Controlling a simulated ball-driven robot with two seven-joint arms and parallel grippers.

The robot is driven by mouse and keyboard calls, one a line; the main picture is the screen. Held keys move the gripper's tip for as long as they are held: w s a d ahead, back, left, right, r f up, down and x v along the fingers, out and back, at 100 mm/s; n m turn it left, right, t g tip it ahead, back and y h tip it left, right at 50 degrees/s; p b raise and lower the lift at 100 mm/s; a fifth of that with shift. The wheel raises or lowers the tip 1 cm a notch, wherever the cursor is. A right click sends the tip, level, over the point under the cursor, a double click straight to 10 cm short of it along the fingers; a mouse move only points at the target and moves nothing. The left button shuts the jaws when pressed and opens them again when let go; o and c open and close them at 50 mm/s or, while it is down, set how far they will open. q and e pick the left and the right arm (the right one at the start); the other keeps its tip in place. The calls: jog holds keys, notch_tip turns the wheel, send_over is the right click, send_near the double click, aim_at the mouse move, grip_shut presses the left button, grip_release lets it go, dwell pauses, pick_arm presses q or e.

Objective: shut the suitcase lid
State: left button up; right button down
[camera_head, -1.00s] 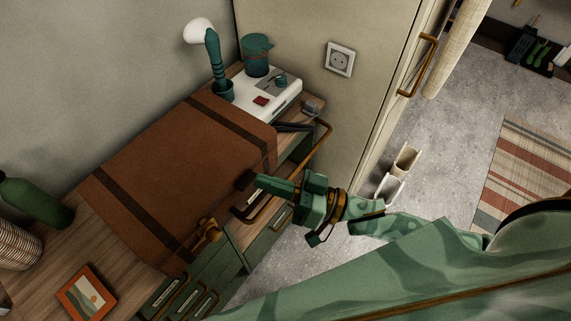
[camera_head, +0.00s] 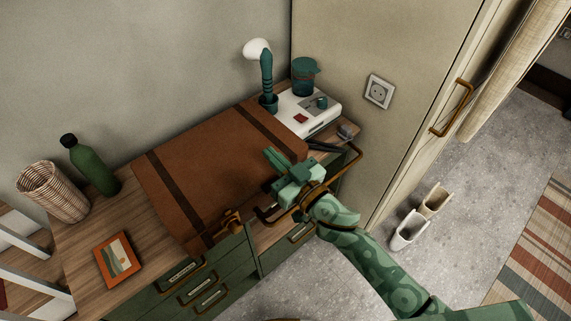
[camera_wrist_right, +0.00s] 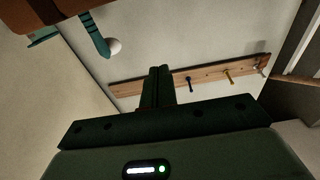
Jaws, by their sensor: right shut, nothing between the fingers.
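The brown suitcase (camera_head: 205,160) with dark straps lies on the wooden cabinet top, its lid down and nearly level. Whether a thin gap is left under the lid's front edge I cannot tell. A brass latch (camera_head: 232,220) shows at its front. My right gripper (camera_head: 270,154) is shut and empty at the lid's front right edge, its fingers overlapping the lid in the picture; contact is unclear. In the right wrist view its fingers (camera_wrist_right: 158,78) are together, and a brown corner of the suitcase (camera_wrist_right: 45,8) shows at the top left. My left gripper is not in view.
Behind the suitcase's right end are a white box (camera_head: 318,122), a teal jug (camera_head: 304,78) and a teal lamp-like object (camera_head: 266,75).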

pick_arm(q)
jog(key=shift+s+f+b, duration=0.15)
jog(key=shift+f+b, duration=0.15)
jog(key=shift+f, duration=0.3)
pick_arm(e)
jog(key=shift+s+d+f, duration=0.1)
jog(key=shift+s+f, duration=0.05)
jog(key=shift+f, duration=0.5)
jog(key=shift+s+d+f, duration=0.1)
jog(key=shift+s+f, duration=0.05)
jog(key=shift+f, duration=0.45)
